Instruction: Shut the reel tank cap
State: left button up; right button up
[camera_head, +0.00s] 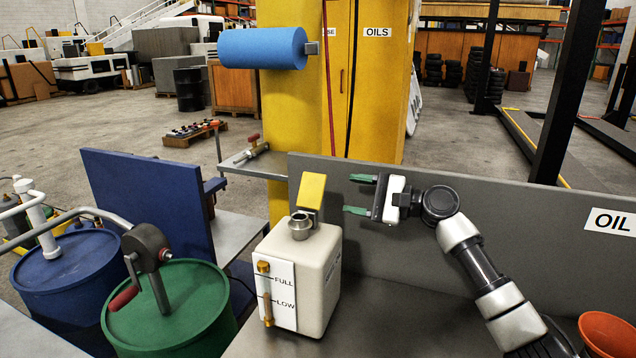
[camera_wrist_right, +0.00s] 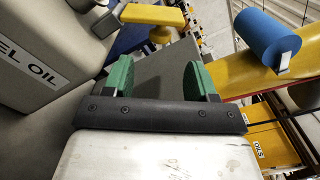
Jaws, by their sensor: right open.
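The cream reel tank (camera_head: 318,270) with a FULL/LOW gauge stands on the grey bench. Its yellow cap (camera_head: 311,191) stands upright behind the open metal neck (camera_head: 300,226), so the neck is uncovered. The yellow cap (camera_wrist_right: 152,15) also shows at the top of the right wrist view, with the tank (camera_wrist_right: 45,50) at the upper left. My right gripper (camera_head: 347,194) is open and empty, to the right of the cap and apart from it, at about cap height. Its green fingers point left toward the cap. My left gripper is not in view.
A grey upright panel (camera_head: 480,205) runs behind the tank and my right arm. A green drum (camera_head: 185,320) and a blue drum (camera_head: 70,270) stand at the left. An orange container (camera_head: 607,335) is at the lower right. A blue roll (camera_head: 262,48) hangs on the yellow cabinet.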

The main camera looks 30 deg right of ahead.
aim_at(317, 188)
jog(key=p+x, duration=0.1)
jog(key=x, duration=0.6)
jog(key=shift+w+a+r, duration=0.1)
jog(key=shift+w+a, duration=0.1)
jog(key=shift+w, duration=0.05)
jog(key=shift+w+a, duration=0.45)
jog(key=c, duration=0.9)
